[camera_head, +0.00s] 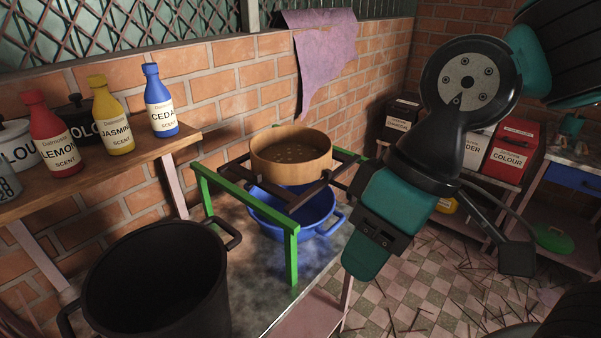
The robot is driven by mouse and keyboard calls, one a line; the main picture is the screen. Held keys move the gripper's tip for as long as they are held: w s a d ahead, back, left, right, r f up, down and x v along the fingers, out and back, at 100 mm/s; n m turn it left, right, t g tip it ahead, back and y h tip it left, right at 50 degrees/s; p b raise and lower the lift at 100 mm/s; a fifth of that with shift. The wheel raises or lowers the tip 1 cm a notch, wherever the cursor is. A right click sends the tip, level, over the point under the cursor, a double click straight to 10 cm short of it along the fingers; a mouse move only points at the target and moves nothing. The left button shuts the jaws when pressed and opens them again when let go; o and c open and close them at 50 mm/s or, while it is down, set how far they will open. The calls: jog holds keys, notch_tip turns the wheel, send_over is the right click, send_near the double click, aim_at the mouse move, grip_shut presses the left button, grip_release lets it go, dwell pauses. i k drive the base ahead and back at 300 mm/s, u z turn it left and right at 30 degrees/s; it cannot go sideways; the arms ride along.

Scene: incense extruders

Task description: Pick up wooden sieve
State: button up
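The wooden sieve (291,168) is a round, light-brown hoop. It sits upright on a dark slatted rack with green end frames (246,202), above a blue basin (294,214).
A large dark pot (162,285) stands front left. Red, yellow and blue scent bottles (111,123) stand on a wooden shelf (100,170). A brick wall (225,85) runs behind the rack. Labelled boxes (509,152) stand at right. Sticks litter the tiled floor (440,285).

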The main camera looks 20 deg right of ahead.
aim_at(285, 155)
jog(key=u, duration=0.05)
jog(key=k, duration=0.8)
jog(key=z, duration=0.75)
jog(key=i, duration=1.5)
jog(key=u, duration=0.75)
jog(key=i, duration=0.55)
jog(key=u, duration=0.45)
